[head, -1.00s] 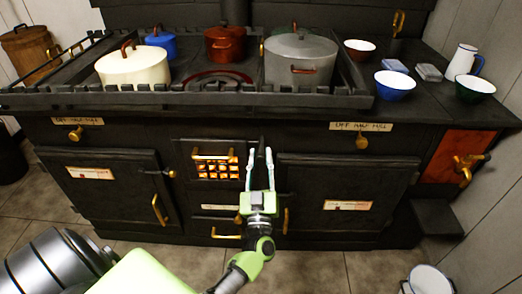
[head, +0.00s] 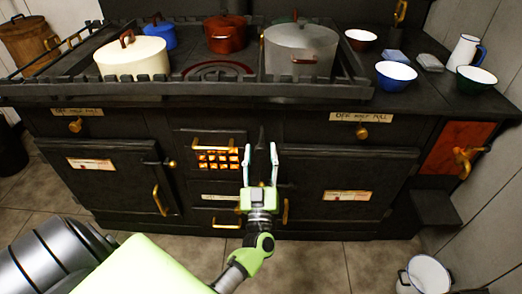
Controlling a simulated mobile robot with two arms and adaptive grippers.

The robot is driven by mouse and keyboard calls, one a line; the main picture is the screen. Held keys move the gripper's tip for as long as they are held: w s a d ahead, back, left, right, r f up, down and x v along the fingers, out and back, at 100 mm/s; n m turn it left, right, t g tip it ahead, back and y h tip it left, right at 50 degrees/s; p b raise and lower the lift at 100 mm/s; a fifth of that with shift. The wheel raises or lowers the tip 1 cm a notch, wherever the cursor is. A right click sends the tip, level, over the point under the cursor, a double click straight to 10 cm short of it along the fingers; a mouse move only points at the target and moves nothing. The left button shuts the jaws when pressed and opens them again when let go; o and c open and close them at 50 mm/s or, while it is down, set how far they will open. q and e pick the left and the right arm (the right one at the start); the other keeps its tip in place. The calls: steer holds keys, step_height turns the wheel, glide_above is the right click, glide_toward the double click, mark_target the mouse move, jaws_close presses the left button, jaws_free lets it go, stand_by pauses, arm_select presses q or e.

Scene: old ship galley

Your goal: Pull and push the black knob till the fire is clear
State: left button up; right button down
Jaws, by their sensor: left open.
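The black knob (head: 262,135) shows as a dark upright shape on the stove front, right of the fire grate. It is hard to make out against the black stove. The fire grate (head: 218,160) glows orange behind its bars in the middle of the stove. My left gripper (head: 260,150) is open, with its two pale fingers pointing up at the stove front. The knob appears between and just beyond the fingertips in the picture; I cannot tell whether they touch it. My right gripper is not in view.
The black stove carries a cream pot (head: 131,58), a blue pot (head: 160,34), a red pot (head: 226,34) and a large grey pot (head: 300,50) behind a rail. Brass handles stick out of its front. A white bucket (head: 426,277) stands on the floor at lower right.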

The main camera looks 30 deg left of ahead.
arm_select(q)
steer(key=v, duration=1.1)
